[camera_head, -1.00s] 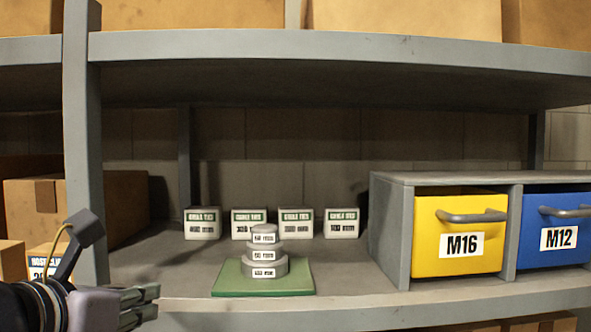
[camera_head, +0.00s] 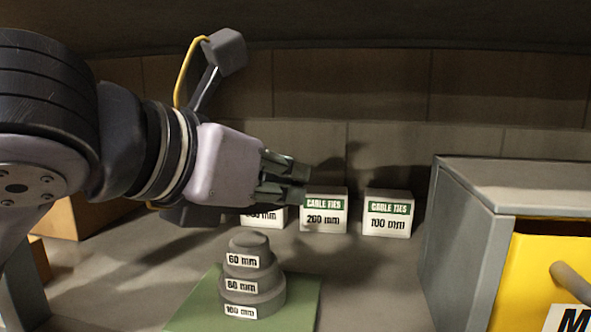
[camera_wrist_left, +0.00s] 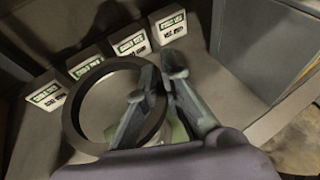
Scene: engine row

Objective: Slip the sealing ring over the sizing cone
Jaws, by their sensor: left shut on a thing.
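The sizing cone (camera_head: 252,275) is a grey stepped cone with labels 60 mm, 80 mm and 100 mm. It stands upright on a green base plate (camera_head: 185,318) in the head view. My left gripper (camera_head: 298,180) is above and behind the cone's top, slightly right of it. In the left wrist view, the sealing ring (camera_wrist_left: 75,120) is a large dark ring, and my left gripper (camera_wrist_left: 162,80) is shut on its right side. I cannot make the ring out clearly in the head view. In the wrist view the cone is mostly hidden by ring and gripper. My right gripper is not in view.
Cable-tie boxes (camera_head: 387,213) stand in a row behind the cone. A grey cabinet (camera_head: 455,240) with a yellow drawer (camera_head: 535,265) stands at the right. The shelf between cone and cabinet is clear.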

